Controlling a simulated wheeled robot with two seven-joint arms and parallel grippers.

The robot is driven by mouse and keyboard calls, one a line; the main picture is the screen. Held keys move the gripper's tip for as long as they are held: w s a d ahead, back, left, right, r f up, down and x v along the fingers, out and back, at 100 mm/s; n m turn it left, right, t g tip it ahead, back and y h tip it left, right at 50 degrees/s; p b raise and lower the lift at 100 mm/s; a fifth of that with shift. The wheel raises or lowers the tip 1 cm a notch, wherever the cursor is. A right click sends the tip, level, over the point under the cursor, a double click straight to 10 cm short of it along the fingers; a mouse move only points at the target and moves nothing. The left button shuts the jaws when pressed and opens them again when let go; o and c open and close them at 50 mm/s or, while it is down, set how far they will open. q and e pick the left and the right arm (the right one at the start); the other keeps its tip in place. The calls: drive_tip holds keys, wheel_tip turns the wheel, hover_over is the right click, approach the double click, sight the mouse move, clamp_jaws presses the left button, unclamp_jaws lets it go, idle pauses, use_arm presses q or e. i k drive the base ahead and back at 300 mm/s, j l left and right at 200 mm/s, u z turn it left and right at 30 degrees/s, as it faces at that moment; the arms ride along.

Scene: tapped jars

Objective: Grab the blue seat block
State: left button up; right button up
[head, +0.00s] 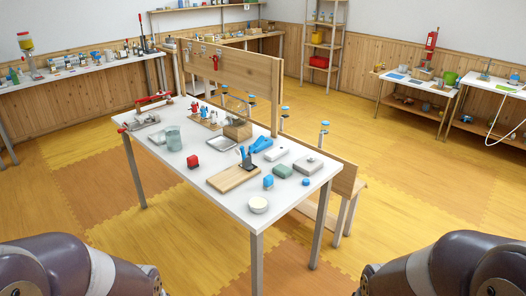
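A small blue block (268,182) stands near the front right part of the white table (228,205). A smaller blue piece (305,182) lies to its right, close to the table's right edge. I cannot tell for sure which of the two is the seat block; the first looks more block-like. Both of my arms show only at the bottom corners, well short of the table. Neither gripper's fingers are in the picture.
Around the blue block are a wooden board (232,181), a cream round jar (258,204), a green block (283,171) and a grey box (308,164). A red block (193,161) sits further left. Open floor (175,250) lies before the table.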

sight(267, 142)
drive_tip(key=i, duration=0.2)
drive_tip(key=i+l, duration=0.75)
drive_tip(key=i, duration=0.2)
drive_tip(key=i+l+u, duration=0.1)
drive_tip(key=i+l, duration=0.7)
drive_tip(key=i, duration=0.2)
